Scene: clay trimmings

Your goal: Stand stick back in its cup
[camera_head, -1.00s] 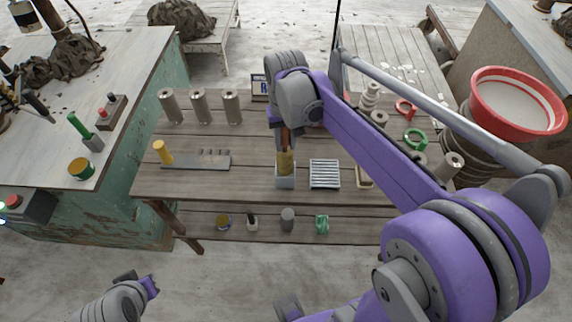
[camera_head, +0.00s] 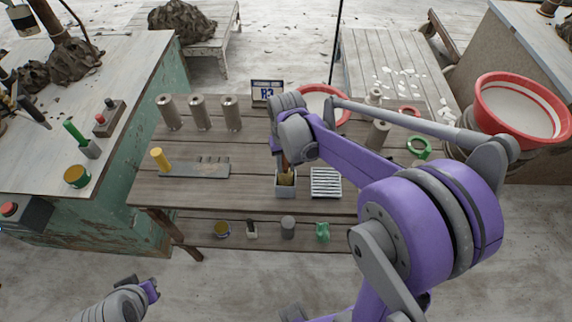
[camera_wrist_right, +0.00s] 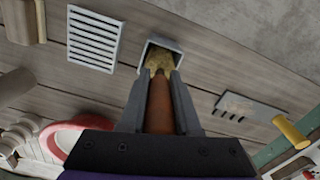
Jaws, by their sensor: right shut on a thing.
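The stick has a brown-orange shaft (camera_wrist_right: 160,108) and a mottled yellow lower end (camera_head: 287,179). My right gripper (camera_head: 284,162) is shut on the shaft, above the cup; in the wrist view its two dark fingers (camera_wrist_right: 160,92) flank it. The cup is a small grey square holder (camera_head: 286,192) near the table's front edge. The stick's yellow end shows inside the cup's mouth (camera_wrist_right: 180,56); how deep it sits is hidden. My left arm's purple end (camera_head: 149,290) shows at the lower left; its fingers cannot be made out.
A slatted white grille (camera_head: 326,183) stands close to the right of the cup. A grey slotted plate (camera_head: 205,169) with a yellow cylinder (camera_head: 160,159) lies to its left. Several grey cylinders (camera_head: 199,113) stand behind. A red-rimmed basin (camera_head: 333,92) is behind my right arm.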

